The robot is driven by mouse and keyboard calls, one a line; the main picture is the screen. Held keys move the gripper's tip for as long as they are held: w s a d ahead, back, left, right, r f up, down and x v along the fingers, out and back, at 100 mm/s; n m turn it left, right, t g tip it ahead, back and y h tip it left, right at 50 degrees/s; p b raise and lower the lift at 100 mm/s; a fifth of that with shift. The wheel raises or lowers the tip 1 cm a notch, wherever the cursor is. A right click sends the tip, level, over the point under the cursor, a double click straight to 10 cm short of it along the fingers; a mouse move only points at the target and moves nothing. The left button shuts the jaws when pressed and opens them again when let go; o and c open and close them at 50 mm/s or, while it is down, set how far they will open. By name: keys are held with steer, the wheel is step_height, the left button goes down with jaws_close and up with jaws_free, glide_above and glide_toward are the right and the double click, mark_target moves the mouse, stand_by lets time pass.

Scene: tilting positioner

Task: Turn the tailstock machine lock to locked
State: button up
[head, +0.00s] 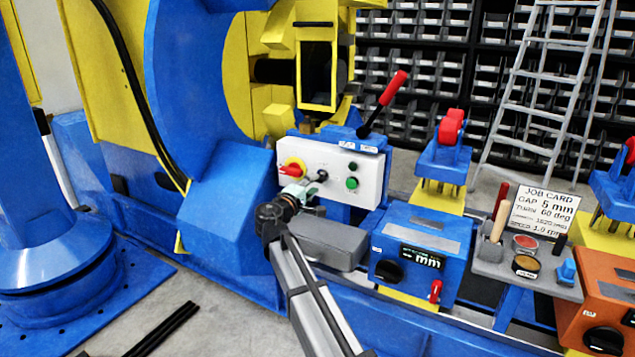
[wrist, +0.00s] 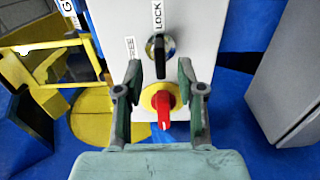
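A black rotary knob (wrist: 159,52), with FREE and LOCK labels, is on a pale panel in the wrist view. Its bar appears to run up and down in that picture, with LOCK above it and FREE to its left; I cannot tell which end is its pointer. In the head view the knob (head: 322,175) is on the front of the white control box (head: 335,160). My gripper (wrist: 160,68) is open, its fingers apart on either side below the knob, with nothing between the pads. In the head view my gripper (head: 300,190) is close to the box front.
A red-handled switch on a yellow disc (wrist: 164,104) is between my fingers' bases in the wrist view. A green button (head: 352,183) is right of the knob. A red-tipped lever (head: 385,100) rises behind the box. A blue box with a dial (head: 420,255) is to the right.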

steer(key=v, duration=0.7)
steer(key=shift+s, duration=0.1)
